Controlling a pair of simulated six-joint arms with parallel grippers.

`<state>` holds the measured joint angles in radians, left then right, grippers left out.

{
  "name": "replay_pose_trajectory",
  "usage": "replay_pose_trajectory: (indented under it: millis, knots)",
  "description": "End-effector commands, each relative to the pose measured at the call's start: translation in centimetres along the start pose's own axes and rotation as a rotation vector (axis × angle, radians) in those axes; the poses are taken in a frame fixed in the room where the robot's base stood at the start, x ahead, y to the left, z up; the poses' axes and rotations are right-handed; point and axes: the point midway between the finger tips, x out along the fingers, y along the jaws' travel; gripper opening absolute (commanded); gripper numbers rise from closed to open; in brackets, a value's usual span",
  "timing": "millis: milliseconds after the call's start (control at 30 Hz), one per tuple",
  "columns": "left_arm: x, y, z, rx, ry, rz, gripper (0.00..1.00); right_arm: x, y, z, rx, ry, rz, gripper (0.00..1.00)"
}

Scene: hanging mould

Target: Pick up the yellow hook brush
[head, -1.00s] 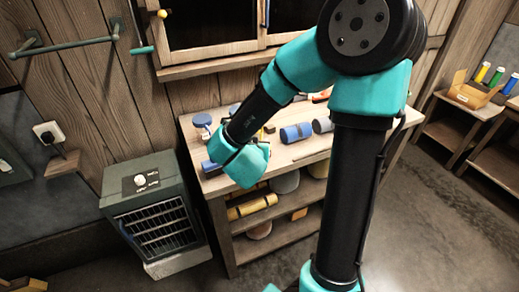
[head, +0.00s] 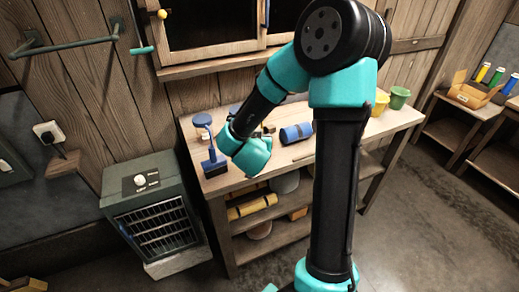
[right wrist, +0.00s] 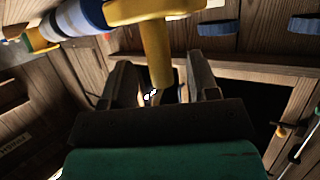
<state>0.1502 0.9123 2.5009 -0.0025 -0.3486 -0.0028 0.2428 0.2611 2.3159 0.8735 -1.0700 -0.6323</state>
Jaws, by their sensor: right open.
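A yellow T-shaped thing, which looks like the yellow hook brush (right wrist: 155,45), fills the top middle of the right wrist view. Its handle points down between the two fingers of my right gripper (right wrist: 163,75). The fingers stand apart with gaps beside the handle. I cannot tell how deep the handle lies between them. In the head view my right arm hangs over the workbench, and its wrist hides the fingertips and the yellow brush. My left gripper is not in view.
A blue brush (head: 214,163) stands on the workbench (head: 225,184) left of my wrist. A blue roll (head: 297,133) lies to the right. Yellow (head: 380,102) and green (head: 398,97) cups stand at the bench's right end. A green heater (head: 152,210) stands left.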

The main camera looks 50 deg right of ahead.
Motion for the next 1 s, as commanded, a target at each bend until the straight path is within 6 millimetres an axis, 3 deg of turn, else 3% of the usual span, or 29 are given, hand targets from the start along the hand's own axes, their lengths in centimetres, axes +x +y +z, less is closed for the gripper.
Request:
replay_pose_trajectory:
  millis: [200,700,1000]
  knots:
    - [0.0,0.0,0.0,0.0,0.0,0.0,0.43,2.2,0.1,0.0,0.001,-0.001,0.001,0.55]
    - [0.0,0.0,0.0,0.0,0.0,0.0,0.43,2.3,0.0,0.0,0.001,0.0,0.0,0.54]
    - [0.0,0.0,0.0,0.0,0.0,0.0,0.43,2.3,0.0,0.0,0.001,-0.001,0.0,0.25]
